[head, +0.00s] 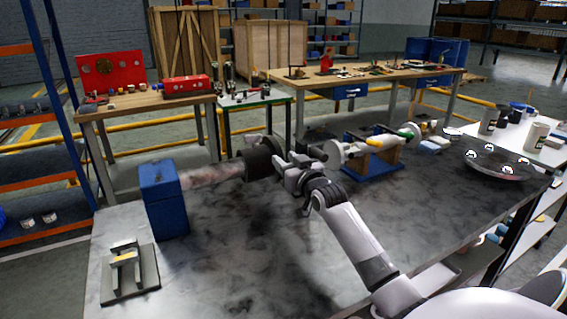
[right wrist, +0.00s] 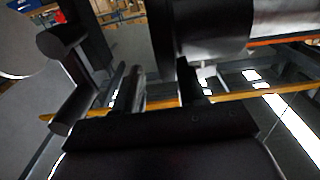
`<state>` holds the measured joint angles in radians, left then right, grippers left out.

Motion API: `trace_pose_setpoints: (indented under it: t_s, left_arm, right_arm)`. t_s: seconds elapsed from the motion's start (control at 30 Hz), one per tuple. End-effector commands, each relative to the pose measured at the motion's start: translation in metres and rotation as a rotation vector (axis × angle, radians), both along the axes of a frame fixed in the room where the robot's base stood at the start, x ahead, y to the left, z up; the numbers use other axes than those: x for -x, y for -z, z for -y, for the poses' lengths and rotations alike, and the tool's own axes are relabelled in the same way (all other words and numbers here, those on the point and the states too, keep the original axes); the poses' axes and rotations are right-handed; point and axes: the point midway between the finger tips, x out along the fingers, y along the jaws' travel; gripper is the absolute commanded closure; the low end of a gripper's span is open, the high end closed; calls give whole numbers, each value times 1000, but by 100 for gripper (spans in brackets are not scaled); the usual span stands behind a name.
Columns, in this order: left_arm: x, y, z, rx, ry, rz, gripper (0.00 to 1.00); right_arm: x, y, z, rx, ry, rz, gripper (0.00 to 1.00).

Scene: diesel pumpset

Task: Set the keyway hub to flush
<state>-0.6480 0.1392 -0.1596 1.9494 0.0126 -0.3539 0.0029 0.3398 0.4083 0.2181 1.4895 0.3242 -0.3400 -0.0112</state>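The keyway hub looks like the dark thick cylinder (head: 256,162) at the right end of a horizontal shaft (head: 208,172). The shaft comes out of a blue block (head: 165,200) on the left of the grey table. My right gripper (head: 290,168) is just right of the hub, close to its end face. In the right wrist view a dark cylinder, likely the hub (right wrist: 215,32), shows beyond the fingers, with a pale shaft (right wrist: 285,22) to its right. The right gripper (right wrist: 158,82) appears open, with a gap between its fingers. Contact with the hub cannot be told. My left gripper is not in view.
A part on a wooden cradle (head: 375,160) stands behind my right arm. A round dark tray (head: 500,166) is at the right. The table's front middle is clear.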

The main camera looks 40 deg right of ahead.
Motion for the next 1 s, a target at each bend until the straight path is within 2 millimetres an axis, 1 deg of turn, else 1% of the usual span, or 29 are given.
trace_pose_setpoints:
  t_s: [0.3,0.43,0.57,0.8,1.0]
  left_arm:
    - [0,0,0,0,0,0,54]
    - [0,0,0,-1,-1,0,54]
    - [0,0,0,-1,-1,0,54]
    - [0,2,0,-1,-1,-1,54]
    - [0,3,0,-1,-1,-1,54]
  right_arm:
    - [0,1,-4,-3,-6,0,55]
    - [5,2,-6,-3,-7,-1,55]
    - [18,2,-9,-3,-7,0,55]
    - [48,2,-14,-1,-5,-2,55]
    - [65,1,-18,-2,-4,-1,55]
